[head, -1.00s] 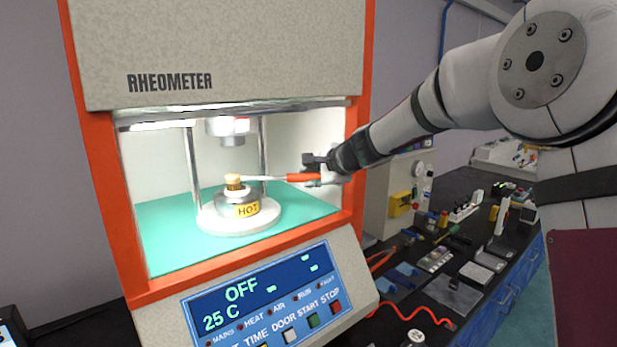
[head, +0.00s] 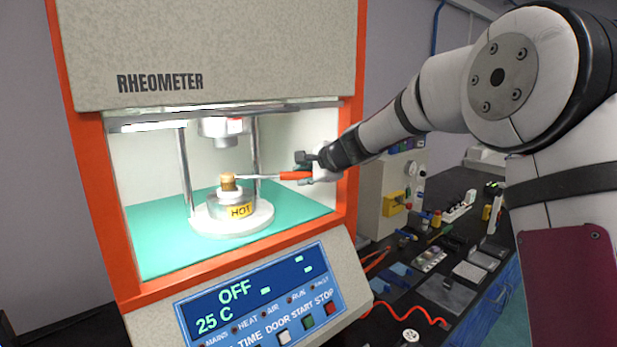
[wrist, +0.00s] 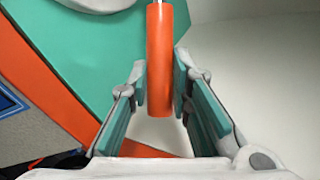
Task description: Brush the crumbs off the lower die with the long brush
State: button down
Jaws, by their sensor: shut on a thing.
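The long brush has an orange handle (head: 295,175), a thin pale shaft and a tan brush head (head: 228,183). My gripper (head: 308,172) is shut on the handle at the right side of the open chamber. In the wrist view the handle (wrist: 160,60) lies between my finger pads (wrist: 160,90). The shaft reaches left, and the head is at the top of the lower die (head: 237,205), a metal cylinder with a yellow HOT label. I cannot tell whether the bristles touch it. No crumbs can be made out at this size.
The rheometer's orange frame (head: 347,170) borders the opening. The upper die (head: 220,130) hangs above the brush, and metal posts (head: 186,170) stand around the lower die. A teal floor (head: 160,240) lies below. The bench (head: 440,270) at right is crowded with tools.

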jog(key=shift+w+a, duration=0.2)
jog(key=shift+w, duration=0.05)
jog(key=shift+w+d+b, duration=0.35)
jog(key=shift+d+b, duration=0.15)
jog(key=shift+d, duration=0.05)
dwell(2.5)
jog(key=shift+s+d+b, duration=0.25)
jog(key=shift+s+d, duration=0.15)
jog(key=shift+s, duration=0.25)
jog(key=shift+s+d+b, duration=0.25)
jog(key=shift+s+d, duration=0.1)
jog(key=shift+s, duration=0.25)
dwell(0.8)
